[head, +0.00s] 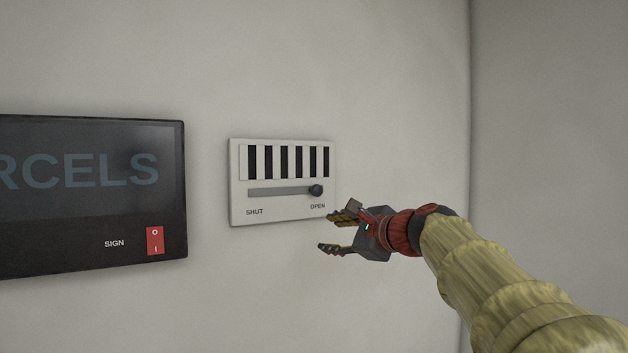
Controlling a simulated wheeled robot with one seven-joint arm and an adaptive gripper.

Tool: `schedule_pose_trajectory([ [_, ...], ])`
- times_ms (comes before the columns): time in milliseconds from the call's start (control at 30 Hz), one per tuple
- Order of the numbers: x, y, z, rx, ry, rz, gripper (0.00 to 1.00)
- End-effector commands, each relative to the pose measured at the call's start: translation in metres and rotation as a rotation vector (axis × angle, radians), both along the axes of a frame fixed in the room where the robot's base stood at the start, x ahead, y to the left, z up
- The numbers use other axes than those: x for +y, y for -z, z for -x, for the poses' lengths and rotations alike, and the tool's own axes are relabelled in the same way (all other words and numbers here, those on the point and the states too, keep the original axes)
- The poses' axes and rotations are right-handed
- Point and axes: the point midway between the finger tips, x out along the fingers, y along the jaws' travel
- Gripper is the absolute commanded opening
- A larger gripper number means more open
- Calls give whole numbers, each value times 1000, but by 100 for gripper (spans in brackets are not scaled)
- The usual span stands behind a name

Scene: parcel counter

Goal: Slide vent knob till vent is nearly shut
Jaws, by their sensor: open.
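The vent (240,205) is a pale panel on the wall with several dark upright slots. Below the slots runs a grey horizontal track (275,192), marked SHUT at its left end and OPEN at its right end. The round dark vent knob (316,190) sits at the right end of the track, by OPEN. The slots show as dark gaps between pale slats. My gripper (331,233) is open and empty, below and slightly right of the knob. It looks apart from the knob; its distance from the wall is hard to tell.
A dark PARCELS sign (80,215) with a red rocker switch (155,241) is on the wall left of the vent. A wall corner stands to the right, behind my arm. The wall below the vent is bare.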

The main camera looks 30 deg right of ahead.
Motion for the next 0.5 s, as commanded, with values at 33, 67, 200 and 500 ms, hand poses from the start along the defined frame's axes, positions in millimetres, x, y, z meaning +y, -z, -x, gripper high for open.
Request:
schedule_pose_trajectory([
  [33,-4,-28,-8,-63,22,-128,42],
  [67,-8,-45,-12,-98,35,-209,42],
  [200,-11,-84,-15,-182,68,-508,42],
  [500,-9,-88,-17,-182,90,-673,42],
])
